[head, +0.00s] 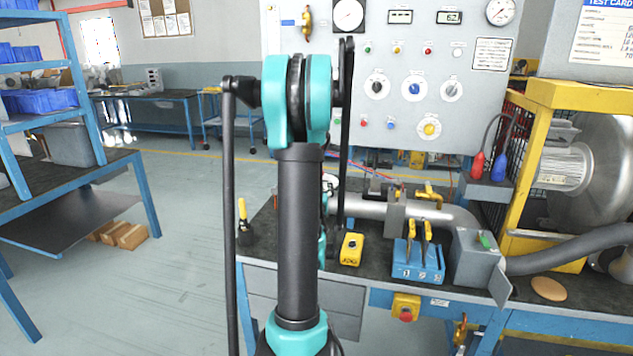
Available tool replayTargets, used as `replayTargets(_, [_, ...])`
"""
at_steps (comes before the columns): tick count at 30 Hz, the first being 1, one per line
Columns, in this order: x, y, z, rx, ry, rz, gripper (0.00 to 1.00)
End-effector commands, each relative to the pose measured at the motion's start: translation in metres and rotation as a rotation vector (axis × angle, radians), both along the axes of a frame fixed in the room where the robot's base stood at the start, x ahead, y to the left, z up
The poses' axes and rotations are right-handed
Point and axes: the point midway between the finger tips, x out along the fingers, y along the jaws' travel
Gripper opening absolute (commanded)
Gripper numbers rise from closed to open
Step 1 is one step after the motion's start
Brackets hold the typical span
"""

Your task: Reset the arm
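My own arm rises through the middle of the head view, a dark link with teal joints, upright and bent at a teal elbow near the top. Its further part is mostly hidden behind the upright link, with a little teal showing beside it above the bench. I cannot make out my gripper or its fingers. No object is seen held by the arm.
The bench (377,267) behind the arm bears a yellow box (350,249), a blue tool holder (418,262) and a metal pipe (365,207). A gauge panel (462,105) stands behind. A yellow-framed blower (585,150) is at right. Floor (185,225) at left is open.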

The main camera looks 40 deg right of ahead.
Motion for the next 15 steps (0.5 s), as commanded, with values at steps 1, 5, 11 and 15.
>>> replayTargets(1, [-0.0043,0.0031,0.0001,0.000,0.000,0.000,0.68])
replayTargets(5, [-0.0097,0.0074,0.0001,0.000,0.000,0.000,0.68])
replayTargets(11, [-0.0106,0.0081,0.0000,0.000,0.000,0.000,0.68])
replayTargets(15, [-0.0105,0.0080,0.0000,0.000,0.000,0.000,0.68])
